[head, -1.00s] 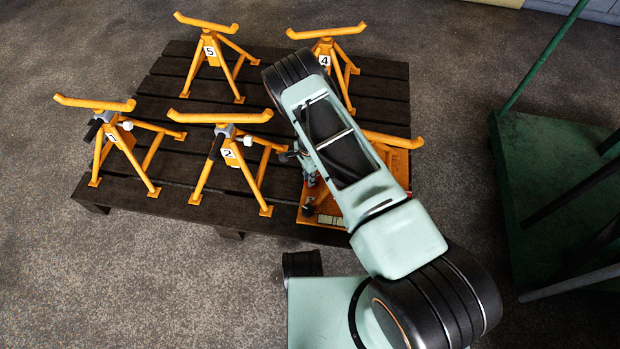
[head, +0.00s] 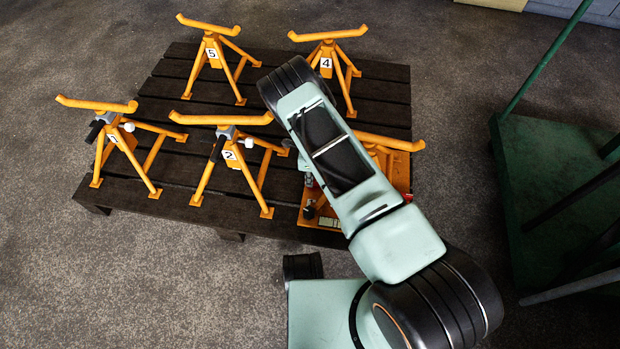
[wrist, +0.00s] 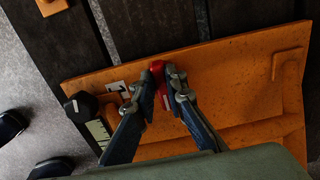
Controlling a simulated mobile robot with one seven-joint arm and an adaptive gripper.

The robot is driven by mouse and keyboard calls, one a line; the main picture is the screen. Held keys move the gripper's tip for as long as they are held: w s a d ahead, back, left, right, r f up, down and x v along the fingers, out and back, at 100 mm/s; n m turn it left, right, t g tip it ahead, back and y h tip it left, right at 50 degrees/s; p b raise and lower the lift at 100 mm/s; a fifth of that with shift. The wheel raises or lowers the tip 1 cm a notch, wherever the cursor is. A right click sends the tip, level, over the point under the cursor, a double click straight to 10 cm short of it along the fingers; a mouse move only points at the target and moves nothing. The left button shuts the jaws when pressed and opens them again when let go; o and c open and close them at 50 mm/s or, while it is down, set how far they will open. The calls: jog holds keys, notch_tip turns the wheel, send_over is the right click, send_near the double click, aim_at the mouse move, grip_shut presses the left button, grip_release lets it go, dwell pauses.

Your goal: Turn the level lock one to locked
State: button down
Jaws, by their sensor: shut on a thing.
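A red handle (wrist: 157,67) stands on the orange plate (wrist: 225,80) in the wrist view, beside a small white label with a dark mark. I take it for level lock one, but its lettering cannot be read clearly. My gripper (wrist: 162,78) is shut on this red handle, with one finger on each side of it. The fingers cover much of the handle, and its lock position cannot be told. In the head view my arm hides most of the orange plate (head: 312,217) and the gripper's contact.
A black knob (wrist: 80,107) and a pale scale strip (wrist: 99,132) sit near the plate's left edge. Several orange stands (head: 212,55) are on the dark pallet (head: 180,190). A green trolley (head: 540,170) stands to the right.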

dwell(0.5)
jog(key=c, duration=2)
grip_release()
jog(key=shift+o, duration=0.2)
